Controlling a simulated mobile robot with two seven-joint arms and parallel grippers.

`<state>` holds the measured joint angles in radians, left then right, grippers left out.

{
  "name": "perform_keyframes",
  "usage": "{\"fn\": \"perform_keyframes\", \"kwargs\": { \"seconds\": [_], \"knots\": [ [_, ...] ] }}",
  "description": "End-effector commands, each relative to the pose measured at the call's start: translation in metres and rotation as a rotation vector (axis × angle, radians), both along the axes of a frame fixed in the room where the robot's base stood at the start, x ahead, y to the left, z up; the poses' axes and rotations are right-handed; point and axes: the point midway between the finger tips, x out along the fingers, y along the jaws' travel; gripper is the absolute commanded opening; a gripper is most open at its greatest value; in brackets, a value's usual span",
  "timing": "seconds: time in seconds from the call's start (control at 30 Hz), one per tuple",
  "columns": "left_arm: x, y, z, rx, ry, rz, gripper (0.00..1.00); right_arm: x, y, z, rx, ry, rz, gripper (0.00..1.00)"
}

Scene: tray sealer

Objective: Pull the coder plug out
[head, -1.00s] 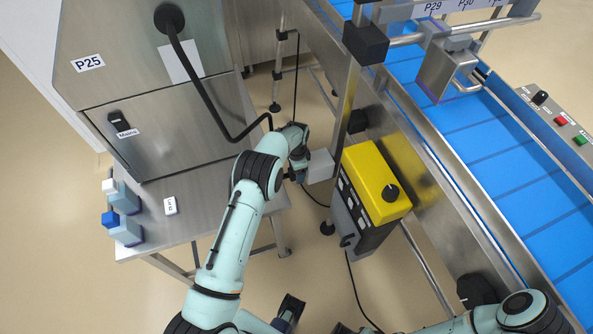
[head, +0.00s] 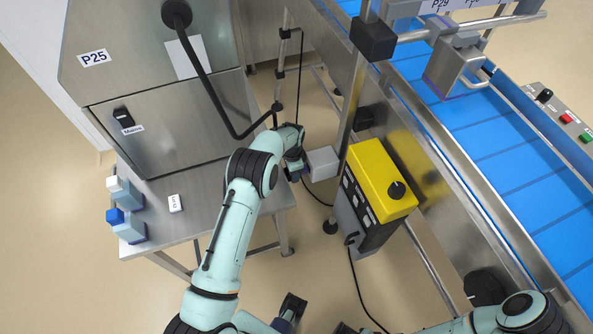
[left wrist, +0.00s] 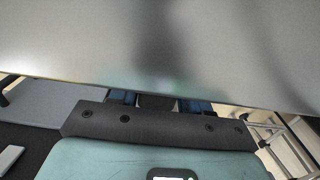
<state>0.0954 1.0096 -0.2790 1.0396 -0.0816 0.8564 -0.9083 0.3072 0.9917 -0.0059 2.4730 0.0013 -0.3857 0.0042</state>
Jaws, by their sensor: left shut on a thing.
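The yellow-topped coder (head: 382,180) stands on a dark, grey-sided body beside the conveyor. A light grey box (head: 322,163) sits at its left. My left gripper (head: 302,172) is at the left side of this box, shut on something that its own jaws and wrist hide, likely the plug. A black cable (head: 316,197) runs from near the gripper down toward the coder. In the left wrist view a broad grey surface (left wrist: 160,50) fills the top, close to the blue fingers (left wrist: 160,102). A dark part (head: 290,308) at the bottom may be my right gripper; its jaws are unclear.
A steel cabinet labelled P25 (head: 150,110) stands on a steel table (head: 195,220) at left, with a black hose (head: 208,85) hanging near my left arm. The blue conveyor (head: 500,140) and its steel frame bound the right. Another cable (head: 357,285) lies on the floor.

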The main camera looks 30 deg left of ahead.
Motion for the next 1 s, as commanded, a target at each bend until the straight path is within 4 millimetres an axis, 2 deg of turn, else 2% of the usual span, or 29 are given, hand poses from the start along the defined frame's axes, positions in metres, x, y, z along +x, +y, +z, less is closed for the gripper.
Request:
{"fn": "perform_keyframes", "kwargs": {
  "seconds": [0.27, 0.3, 0.33, 0.6, 0.73, 0.87, 1.0],
  "knots": [
    [0.000, 0.001, 0.001, 0.001, -0.001, 0.000, 0.00, 0.000, 0.000, 0.000, 0.000, 0.000, 0.000, 0.43],
    [0.000, 0.001, 0.001, 0.001, -0.001, 0.000, 0.60, 0.000, 0.000, 0.000, 0.000, 0.000, 0.000, 0.43],
    [0.000, 0.001, 0.001, 0.001, -0.001, 0.000, 0.68, 0.000, 0.000, 0.000, 0.000, 0.000, 0.000, 0.43],
    [0.000, 0.001, 0.001, 0.000, -0.001, 0.000, 0.68, 0.000, 0.000, 0.000, 0.000, 0.000, 0.000, 0.43],
    [0.000, 0.001, 0.008, 0.000, -0.003, 0.000, 0.68, 0.000, 0.000, 0.000, 0.000, 0.000, 0.000, 0.43],
    [0.001, 0.001, 0.029, 0.000, -0.006, 0.000, 0.68, 0.000, 0.000, 0.000, 0.000, 0.000, 0.000, 0.43],
    [0.001, 0.001, 0.061, 0.000, -0.006, 0.000, 0.68, 0.000, 0.000, 0.001, 0.000, 0.000, 0.000, 0.43]
  ]
}}
